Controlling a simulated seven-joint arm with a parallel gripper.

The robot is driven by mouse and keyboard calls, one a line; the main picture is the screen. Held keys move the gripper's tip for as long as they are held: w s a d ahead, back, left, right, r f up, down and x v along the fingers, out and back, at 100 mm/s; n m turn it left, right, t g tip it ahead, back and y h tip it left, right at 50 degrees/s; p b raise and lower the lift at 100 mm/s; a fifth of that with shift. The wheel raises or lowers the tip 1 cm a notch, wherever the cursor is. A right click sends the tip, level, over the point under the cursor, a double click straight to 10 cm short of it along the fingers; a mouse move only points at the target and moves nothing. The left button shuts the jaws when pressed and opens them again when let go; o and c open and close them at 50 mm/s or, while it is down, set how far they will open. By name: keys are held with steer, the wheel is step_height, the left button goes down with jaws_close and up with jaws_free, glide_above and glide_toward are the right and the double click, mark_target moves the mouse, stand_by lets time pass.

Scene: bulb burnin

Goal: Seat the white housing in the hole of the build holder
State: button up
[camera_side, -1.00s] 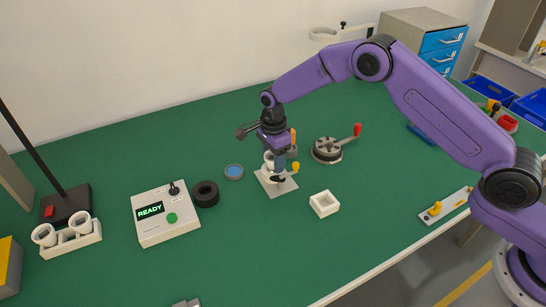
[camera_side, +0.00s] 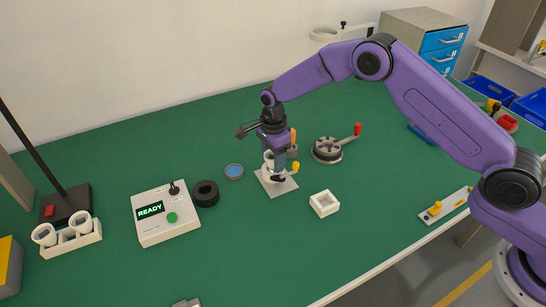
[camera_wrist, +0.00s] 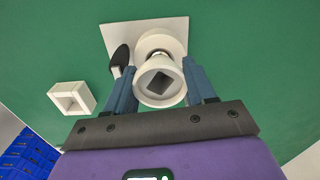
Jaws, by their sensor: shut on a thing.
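The white housing (camera_wrist: 152,101) is a round white piece with a dark square opening facing the wrist camera. My gripper (camera_wrist: 162,86) is shut on it, with one blue finger on each side. In the side view my gripper (camera_side: 276,165) is over the build holder. The build holder (camera_wrist: 117,33) is a pale square plate with a round white part, and a black-tipped piece stands beside it. It also shows in the side view (camera_side: 281,189). The housing is in line with the round part; whether it touches or enters the hole is hidden.
A white square block (camera_side: 324,203) lies right of the holder. A grey round fixture with a red-knobbed lever (camera_side: 328,150) stands behind right. A blue-topped disc (camera_side: 234,171), a black ring (camera_side: 205,193) and a READY box (camera_side: 165,215) are left. The front table is mostly clear.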

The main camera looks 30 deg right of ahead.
steer(key=o, duration=1.2)
steer(key=shift+r, duration=0.1)
step_height(320, 180, up, 17)
steer(key=shift+r, duration=0.15)
